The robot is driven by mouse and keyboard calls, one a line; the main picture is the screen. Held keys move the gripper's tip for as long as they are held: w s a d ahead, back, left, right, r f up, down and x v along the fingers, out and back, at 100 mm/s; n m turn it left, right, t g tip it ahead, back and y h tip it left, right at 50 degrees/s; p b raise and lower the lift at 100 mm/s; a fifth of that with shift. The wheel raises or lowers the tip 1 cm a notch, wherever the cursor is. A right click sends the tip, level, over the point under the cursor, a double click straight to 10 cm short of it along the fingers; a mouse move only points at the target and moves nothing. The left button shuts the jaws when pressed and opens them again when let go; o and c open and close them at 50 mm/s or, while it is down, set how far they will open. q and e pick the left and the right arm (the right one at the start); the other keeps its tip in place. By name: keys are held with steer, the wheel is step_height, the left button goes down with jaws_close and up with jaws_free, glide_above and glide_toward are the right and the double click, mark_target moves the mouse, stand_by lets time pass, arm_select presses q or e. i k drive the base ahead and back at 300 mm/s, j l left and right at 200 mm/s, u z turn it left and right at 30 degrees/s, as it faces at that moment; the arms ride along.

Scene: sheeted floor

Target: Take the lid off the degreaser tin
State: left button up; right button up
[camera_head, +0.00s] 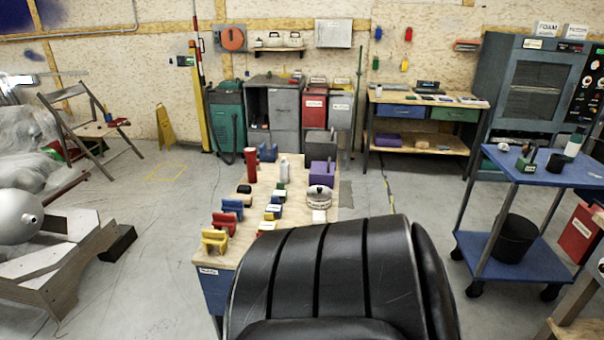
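No label that I can read marks the degreaser tin. A squat round tin with a pale, metallic look (319,200) stands near the right edge of the long wooden-topped bench (231,258), and it may be the one. Whether its top is a separate lid is too small to tell. A purple box (322,173) stands just behind it and a small white block (319,216) just in front. Neither of my grippers is in view.
A large black padded chair back (340,275) blocks the bench's near right end. Red, blue and yellow holders line the bench's left edge, with a red cylinder (251,165) farther back. A blue cart (544,172) stands right. Floor left of the bench is open.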

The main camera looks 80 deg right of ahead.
mark_target(319, 193)
steer(key=z, duration=1.5)
steer(key=i+z, duration=0.15)
steer(key=z, duration=0.3)
steer(key=i+z, duration=0.15)
steer(key=z, duration=0.35)
steer(key=i+z, duration=0.2)
steer(key=z, duration=0.25)
steer(key=j, duration=0.15)
steer(key=i, duration=0.05)
